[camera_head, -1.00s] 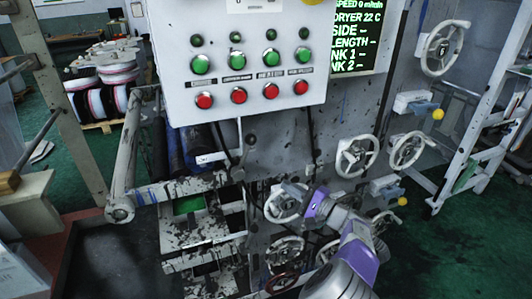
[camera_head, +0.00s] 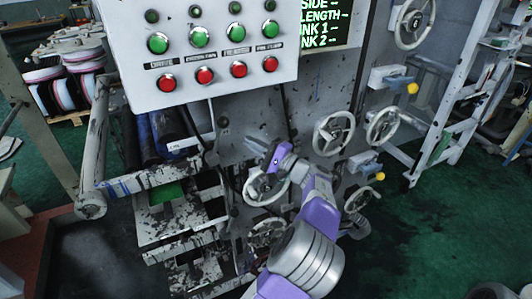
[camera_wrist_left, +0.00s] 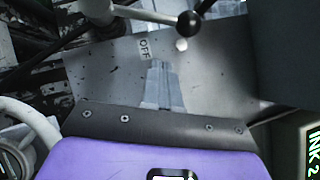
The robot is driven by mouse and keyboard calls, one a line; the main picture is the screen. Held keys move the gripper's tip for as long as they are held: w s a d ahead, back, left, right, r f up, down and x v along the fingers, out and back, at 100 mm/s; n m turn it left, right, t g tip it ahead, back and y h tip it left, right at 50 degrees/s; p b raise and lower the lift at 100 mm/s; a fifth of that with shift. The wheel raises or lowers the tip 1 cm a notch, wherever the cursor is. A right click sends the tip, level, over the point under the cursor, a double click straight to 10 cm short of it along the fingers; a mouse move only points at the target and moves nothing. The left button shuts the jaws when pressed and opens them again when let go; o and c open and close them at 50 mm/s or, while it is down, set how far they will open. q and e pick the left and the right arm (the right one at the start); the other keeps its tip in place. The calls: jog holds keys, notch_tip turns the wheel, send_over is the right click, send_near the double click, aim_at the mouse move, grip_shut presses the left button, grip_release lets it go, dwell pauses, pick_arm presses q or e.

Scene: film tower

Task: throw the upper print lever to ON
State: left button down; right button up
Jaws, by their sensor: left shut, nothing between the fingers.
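A lever with a black ball knob (camera_head: 223,122) stands on the machine's side panel, below the button box. In the left wrist view its black knob (camera_wrist_left: 189,23) ends a bright rod that comes from the left. An OFF label (camera_wrist_left: 144,47) is on the panel just below the rod. My left gripper (camera_head: 258,146) is to the right of and below the knob in the head view. In the left wrist view its fingers (camera_wrist_left: 162,66) are shut and empty, pointing towards the panel, apart from the knob in the picture. No ON label is readable. My right gripper is out of view.
The button box (camera_head: 205,98) overhangs above the lever. White handwheels (camera_head: 334,133) and yellow-knobbed fittings (camera_head: 412,88) stick out on the right. Rollers (camera_head: 160,135) and a paint-spattered frame (camera_head: 150,180) are at the left. Green floor is open at the lower right.

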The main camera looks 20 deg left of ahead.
aim_at(217, 141)
pick_arm(q)
jog(key=a, duration=0.1)
jog(key=s+a+r, duration=0.1)
jog(key=a, duration=0.1)
jog(key=s+a+r+b, duration=0.1)
jog(key=a, duration=0.1)
jog(key=shift+r, duration=0.1)
dwell(0.4)
